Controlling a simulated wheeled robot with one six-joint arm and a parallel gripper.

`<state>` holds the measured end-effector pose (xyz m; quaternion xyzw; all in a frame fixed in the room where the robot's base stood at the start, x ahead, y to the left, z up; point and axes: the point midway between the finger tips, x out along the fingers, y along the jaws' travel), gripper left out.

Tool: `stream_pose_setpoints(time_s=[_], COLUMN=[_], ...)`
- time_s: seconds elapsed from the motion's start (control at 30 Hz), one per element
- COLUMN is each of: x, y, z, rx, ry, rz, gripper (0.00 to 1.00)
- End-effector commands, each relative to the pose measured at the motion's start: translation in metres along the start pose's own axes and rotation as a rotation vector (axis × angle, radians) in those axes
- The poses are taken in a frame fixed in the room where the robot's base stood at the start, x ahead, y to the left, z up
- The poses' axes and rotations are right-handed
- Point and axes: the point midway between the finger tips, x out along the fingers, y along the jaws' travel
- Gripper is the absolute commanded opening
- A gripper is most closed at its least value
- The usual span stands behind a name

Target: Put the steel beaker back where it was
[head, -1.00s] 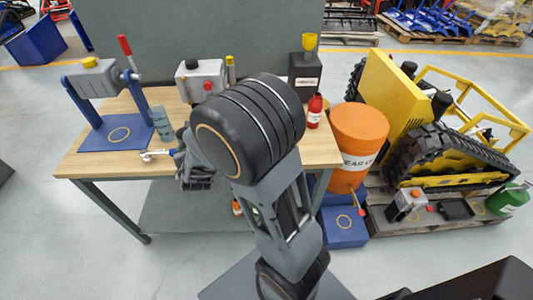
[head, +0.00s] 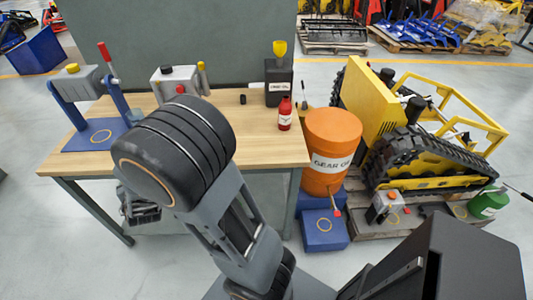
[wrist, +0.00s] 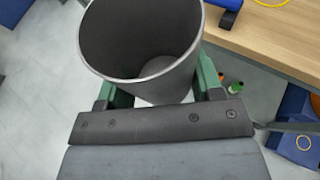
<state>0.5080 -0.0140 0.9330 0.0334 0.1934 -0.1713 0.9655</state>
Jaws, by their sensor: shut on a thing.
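The steel beaker (wrist: 125,45) fills the upper middle of the wrist view, with its open mouth towards the camera and its inside looking empty. My gripper (wrist: 160,92) is shut on it, with a green finger on each side. In the head view my gripper (head: 140,208) hangs by the table's front left edge, mostly behind my own arm. I cannot make out the held beaker there.
The wooden table (head: 255,150) carries a grey box device (head: 180,80), a red bottle (head: 285,113) and a black oil can (head: 278,84). An orange drum (head: 330,140), a blue box (head: 323,232) and a yellow tracked machine (head: 430,150) stand right. Floor left is clear.

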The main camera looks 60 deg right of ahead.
Motion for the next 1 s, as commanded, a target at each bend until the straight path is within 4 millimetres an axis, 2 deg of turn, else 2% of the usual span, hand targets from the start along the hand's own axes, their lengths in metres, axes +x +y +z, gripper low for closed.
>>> stream_pose_setpoints(time_s=[0.07,0.17,0.33,0.5,0.6,0.7,0.8,0.9,1.0], x=[0.004,0.010,0.005,-0.029,-0.057,-0.084,-0.106,-0.122,-0.128], y=[-0.018,-0.058,-0.157,-0.252,-0.294,-0.323,-0.341,-0.351,-0.359], z=[0.007,0.018,0.031,0.025,0.014,0.002,-0.010,-0.018,-0.024], rx=[0.031,0.092,0.238,0.394,0.479,0.551,0.607,0.647,0.670], ry=[-0.004,-0.005,-0.006,-0.003,-0.002,-0.002,-0.001,0.000,0.000], rz=[-0.067,-0.209,-0.563,-0.948,-1.155,-1.331,-1.470,-1.566,-1.623], gripper=[0.32,0.32,0.32,0.32,0.32,0.32,0.32,0.32,0.32])
